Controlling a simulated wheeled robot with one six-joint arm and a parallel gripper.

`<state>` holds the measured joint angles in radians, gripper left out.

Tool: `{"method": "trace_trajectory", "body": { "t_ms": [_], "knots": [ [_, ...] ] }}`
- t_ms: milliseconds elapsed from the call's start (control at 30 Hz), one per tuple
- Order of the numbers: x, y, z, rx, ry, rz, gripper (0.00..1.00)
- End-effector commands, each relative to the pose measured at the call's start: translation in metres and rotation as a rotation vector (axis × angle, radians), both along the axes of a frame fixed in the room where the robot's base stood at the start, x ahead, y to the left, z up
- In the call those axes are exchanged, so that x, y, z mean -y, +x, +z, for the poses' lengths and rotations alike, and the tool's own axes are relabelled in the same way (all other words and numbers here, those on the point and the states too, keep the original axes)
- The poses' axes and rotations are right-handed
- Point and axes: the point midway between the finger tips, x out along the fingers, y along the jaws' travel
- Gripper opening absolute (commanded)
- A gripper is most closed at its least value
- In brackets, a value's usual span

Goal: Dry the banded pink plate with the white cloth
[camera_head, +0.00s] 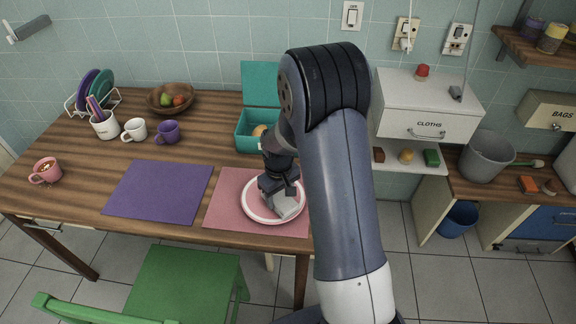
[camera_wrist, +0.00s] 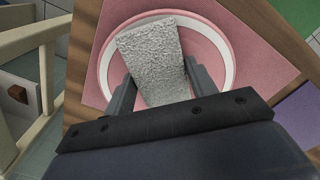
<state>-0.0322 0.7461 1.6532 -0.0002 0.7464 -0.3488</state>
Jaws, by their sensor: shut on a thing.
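The banded pink plate (camera_head: 253,211) has a white ring near its rim and lies on a pink mat (camera_head: 222,206) on the wooden table. It also shows in the wrist view (camera_wrist: 212,60), partly covered. My gripper (camera_head: 283,198) is over the plate and shut on the white cloth (camera_wrist: 152,58). The cloth looks like a folded, rough-textured block between my two fingers (camera_wrist: 154,88). In the head view the cloth (camera_head: 288,210) is low over the plate's right part; I cannot tell for certain whether it touches the plate.
A purple mat (camera_head: 160,190) lies to the left. A teal open box (camera_head: 247,136), a purple mug (camera_head: 167,132), a white mug (camera_head: 134,129), and a wooden bowl (camera_head: 160,103) stand behind. A green chair (camera_head: 190,285) is in front. A drawer marked CLOTHS (camera_head: 428,127) is at right.

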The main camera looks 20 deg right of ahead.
Motion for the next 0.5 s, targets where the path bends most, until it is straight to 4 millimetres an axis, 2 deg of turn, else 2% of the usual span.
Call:
{"method": "trace_trajectory", "body": {
  "t_ms": [33, 500],
  "knots": [
    [-0.001, 0.001, 0.019, 0.007, 0.001, 0.001, 0.29],
    [-0.004, -0.001, 0.059, 0.004, 0.001, -0.002, 0.29]
  ]
}}
